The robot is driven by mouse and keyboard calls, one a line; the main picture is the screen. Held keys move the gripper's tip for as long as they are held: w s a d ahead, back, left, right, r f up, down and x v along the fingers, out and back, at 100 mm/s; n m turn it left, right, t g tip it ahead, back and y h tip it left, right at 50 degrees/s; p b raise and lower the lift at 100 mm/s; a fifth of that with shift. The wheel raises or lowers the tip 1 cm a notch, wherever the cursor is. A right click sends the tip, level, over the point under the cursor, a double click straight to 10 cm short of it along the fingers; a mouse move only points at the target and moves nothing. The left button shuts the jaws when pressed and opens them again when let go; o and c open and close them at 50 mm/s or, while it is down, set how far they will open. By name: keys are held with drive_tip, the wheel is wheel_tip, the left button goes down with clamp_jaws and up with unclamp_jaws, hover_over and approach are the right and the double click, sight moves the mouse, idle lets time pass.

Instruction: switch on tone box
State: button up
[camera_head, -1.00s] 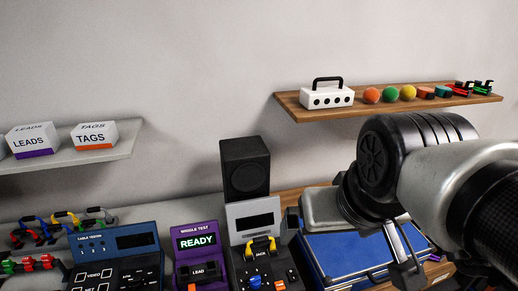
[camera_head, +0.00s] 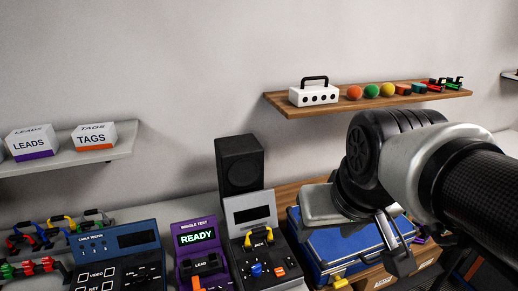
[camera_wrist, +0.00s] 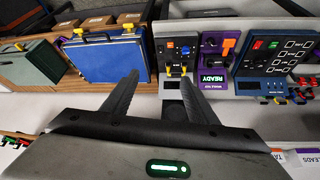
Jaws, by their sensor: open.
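The box with the JACK label, which I take for the tone box (camera_head: 239,236), stands beside the purple wiggle tester. It has a dark screen (camera_head: 253,215) on a grey upright panel, a yellow-handled plug (camera_head: 259,241), a blue knob (camera_head: 257,270) and an orange switch (camera_head: 279,271). In the wrist view the same box (camera_wrist: 177,57) appears upside down, beyond my fingertips. My gripper (camera_head: 396,243) is open and empty. It is above the right part of the blue case, to the right of the box. Its spread fingers also show in the wrist view (camera_wrist: 159,82).
The blue case (camera_head: 345,250) stands right of the box. The purple tester (camera_head: 197,238) reads READY. A blue cable tester (camera_head: 120,240) is farther left. A black speaker (camera_head: 240,165) stands behind. A wooden shelf (camera_head: 300,112) and a grey shelf (camera_head: 60,163) are on the wall.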

drive_tip(key=shift+n+g, duration=0.7)
drive_tip(key=shift+g, duration=0.1)
drive_tip(key=w+f, duration=0.2)
drive_tip(key=w, duration=0.1)
drive_tip(key=w+f+b, duration=0.1)
drive_tip(key=w+f, duration=0.5)
drive_tip(key=shift+w+d+b, duration=0.2)
drive_tip(key=shift+d+b, duration=0.05)
drive_tip(key=shift+b, duration=0.15)
clamp_jaws()
drive_tip(key=w+f+n+g+b, duration=0.1)
drive_tip(key=w+f, duration=0.6)
drive_tip(key=f, duration=0.4)
drive_tip(key=shift+w+d+f+y+b, duration=0.2)
drive_tip(key=shift+w+f+y+b, duration=0.1)
drive_tip(key=shift+f+y, duration=0.1)
